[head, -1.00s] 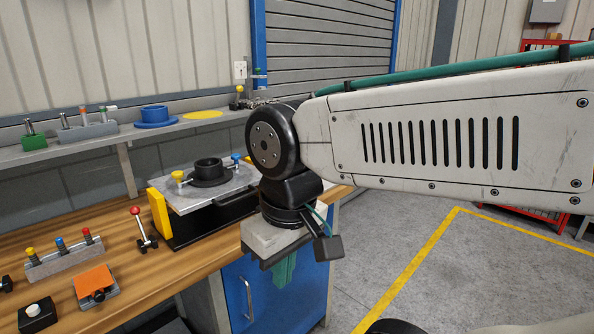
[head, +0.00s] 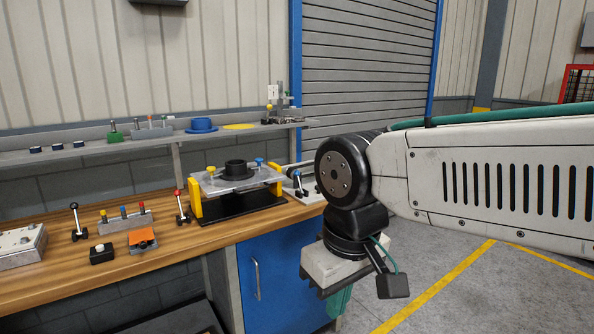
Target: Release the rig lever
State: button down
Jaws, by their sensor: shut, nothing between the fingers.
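A rig (head: 238,205) with yellow side posts stands on the wooden bench, a grey plate and a black flanged hub on top. A red-knobbed lever (head: 182,207) stands upright on the bench just left of it. A blue-knobbed lever (head: 299,186) stands at its right, partly beside my arm, and a black-knobbed lever (head: 78,222) stands farther left. I cannot tell from the picture which one is the rig lever. My gripper (head: 339,303), with teal fingers, points down off the bench's right end. It is shut and empty, apart from every lever.
A block with coloured pegs (head: 126,219), an orange-topped block (head: 142,239) and a black button box (head: 102,254) lie on the bench's left part. A shelf (head: 80,157) with small parts runs behind. A blue cabinet (head: 280,268) is below; open floor lies right.

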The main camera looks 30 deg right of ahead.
aim_at(297, 173)
jog(key=z, duration=0.8)
jog(key=i, duration=1.65)
jog(key=u, duration=0.75)
